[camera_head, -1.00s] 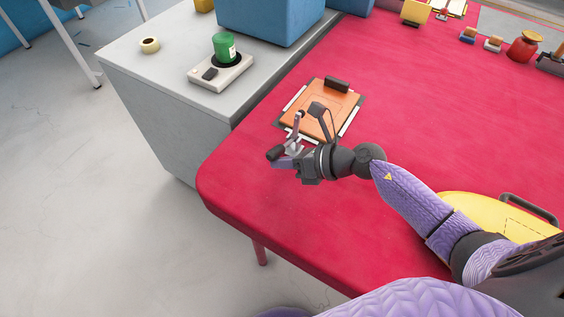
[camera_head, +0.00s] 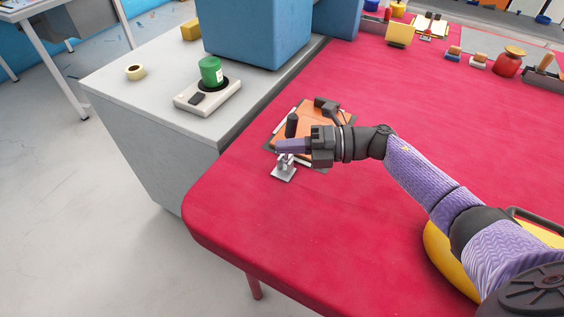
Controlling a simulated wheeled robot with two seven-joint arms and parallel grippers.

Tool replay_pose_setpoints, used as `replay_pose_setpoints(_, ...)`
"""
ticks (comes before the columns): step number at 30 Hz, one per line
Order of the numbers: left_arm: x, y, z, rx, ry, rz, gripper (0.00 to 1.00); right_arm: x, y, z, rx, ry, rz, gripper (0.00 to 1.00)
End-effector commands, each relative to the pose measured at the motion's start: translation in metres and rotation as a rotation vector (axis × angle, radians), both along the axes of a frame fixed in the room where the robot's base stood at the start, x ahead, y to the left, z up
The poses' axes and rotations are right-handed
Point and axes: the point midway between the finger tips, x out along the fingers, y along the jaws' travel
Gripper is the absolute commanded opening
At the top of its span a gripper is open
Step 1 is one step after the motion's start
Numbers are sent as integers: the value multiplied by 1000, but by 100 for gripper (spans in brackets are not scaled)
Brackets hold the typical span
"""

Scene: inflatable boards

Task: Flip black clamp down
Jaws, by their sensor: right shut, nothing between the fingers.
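The clamp has a small metal base (camera_head: 284,173) on the red table, at the near left edge of the orange board. Its black handle (camera_head: 291,125) stands roughly upright, just behind my right gripper in the picture. My right gripper (camera_head: 280,146) is shut and empty, pointing left across the clamp between the base and the handle top. It hides the clamp's middle, and I cannot tell whether it touches the handle. The orange board (camera_head: 311,118) lies partly hidden under my gripper and wrist. My left gripper is not in view.
A grey cabinet (camera_head: 150,120) stands left of the red table (camera_head: 330,230), bearing a white scale (camera_head: 207,97) with a green jar (camera_head: 211,71) and a blue box (camera_head: 255,30). A yellow object (camera_head: 440,255) lies under my right arm. The table's front is clear.

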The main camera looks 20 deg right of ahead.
Motion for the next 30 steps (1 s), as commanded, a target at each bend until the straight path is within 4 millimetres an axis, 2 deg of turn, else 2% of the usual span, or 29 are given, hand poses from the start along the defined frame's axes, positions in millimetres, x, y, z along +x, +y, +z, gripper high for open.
replay_pose_setpoints(3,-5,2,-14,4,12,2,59,6,-8,-2,80,63,-1,0)
replay_pose_setpoints(15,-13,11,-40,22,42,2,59,21,-27,2,296,232,-1,0)
replay_pose_setpoints(30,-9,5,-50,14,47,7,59,27,-34,5,380,297,1,0)
